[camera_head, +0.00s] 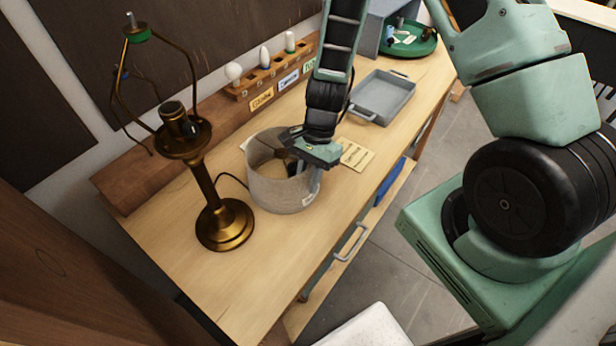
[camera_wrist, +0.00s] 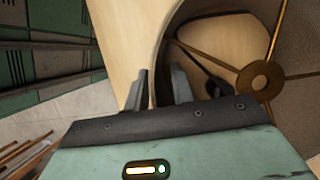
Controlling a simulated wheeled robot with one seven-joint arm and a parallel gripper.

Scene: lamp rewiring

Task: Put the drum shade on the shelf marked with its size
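The drum shade (camera_head: 283,190), a pale grey fabric cylinder with a brass spider fitting inside, stands upright on the wooden bench. A small light label shows low on its right side. My gripper (camera_head: 315,172) is at the shade's right rim, pointing down. In the wrist view my gripper (camera_wrist: 160,88) has its two dark fingers apart, one on either side of the shade's wall (camera_wrist: 160,65). Narrow gaps seem to show between fingers and wall. The shade's inside and brass hub (camera_wrist: 260,82) show at the right. No shelf with a size mark can be made out.
A brass lamp (camera_head: 205,190) without a shade stands left of the drum shade. A rack of bulbs (camera_head: 270,75) with labels is behind. A grey tray (camera_head: 383,97), a yellow card (camera_head: 355,154) and a green round tray (camera_head: 410,40) lie to the right. The front-left bench top is clear.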

